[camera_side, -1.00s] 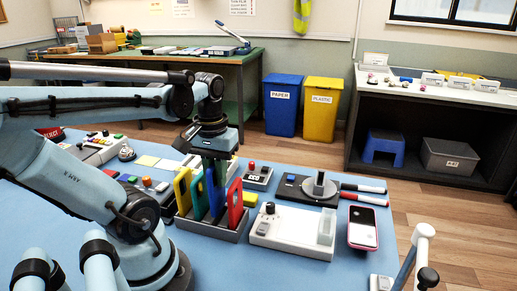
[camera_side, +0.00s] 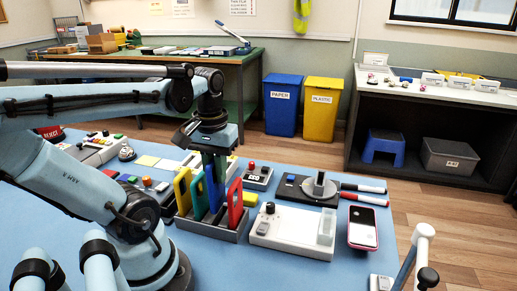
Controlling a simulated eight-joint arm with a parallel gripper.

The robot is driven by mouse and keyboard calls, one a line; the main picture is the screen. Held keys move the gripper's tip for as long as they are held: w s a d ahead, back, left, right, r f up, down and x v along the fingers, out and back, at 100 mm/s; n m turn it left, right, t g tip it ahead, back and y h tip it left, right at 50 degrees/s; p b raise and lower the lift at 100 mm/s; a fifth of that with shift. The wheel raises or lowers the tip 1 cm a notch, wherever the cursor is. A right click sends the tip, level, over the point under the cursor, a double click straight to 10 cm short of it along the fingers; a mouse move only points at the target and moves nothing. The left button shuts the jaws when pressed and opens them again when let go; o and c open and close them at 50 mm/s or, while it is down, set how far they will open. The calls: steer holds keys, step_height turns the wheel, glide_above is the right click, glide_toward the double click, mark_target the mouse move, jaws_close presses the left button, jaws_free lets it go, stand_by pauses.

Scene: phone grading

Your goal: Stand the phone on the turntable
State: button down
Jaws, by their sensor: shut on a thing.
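My gripper (camera_side: 214,160) points straight down over the grey slotted rack (camera_side: 208,229) in the side view. It is shut on a blue phone (camera_side: 212,192), which stands upright among the slots. Its lower end is hidden by the rack and the neighbouring phones, so I cannot tell whether it is still seated. A yellow phone (camera_side: 182,192) stands to the left in the rack and a red one (camera_side: 235,204) to the right. The round turntable (camera_side: 316,192), with a small upright holder on it, sits on a dark base to the right.
A white device (camera_side: 290,230) stands between the rack and a pink-edged phone (camera_side: 363,228) lying on the blue table. Red and black markers (camera_side: 364,195) lie right of the turntable. A small box with a red button (camera_side: 257,173) stands behind the rack.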

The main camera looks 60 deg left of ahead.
steer(key=r, duration=0.9)
steer(key=shift+w+a+r, duration=0.1)
steer(key=shift+w+r, duration=0.25)
steer(key=shift+w, duration=0.05)
steer(key=w+r, duration=0.1)
steer(key=w, duration=2.4)
steer(key=w+d+f, duration=0.1)
steer(key=w+f, duration=0.3)
steer(key=f, duration=0.6)
steer(key=shift+d, duration=0.3)
steer(key=shift+f, duration=0.3)
steer(key=shift+f, duration=0.7)
steer(key=shift+f, duration=0.2)
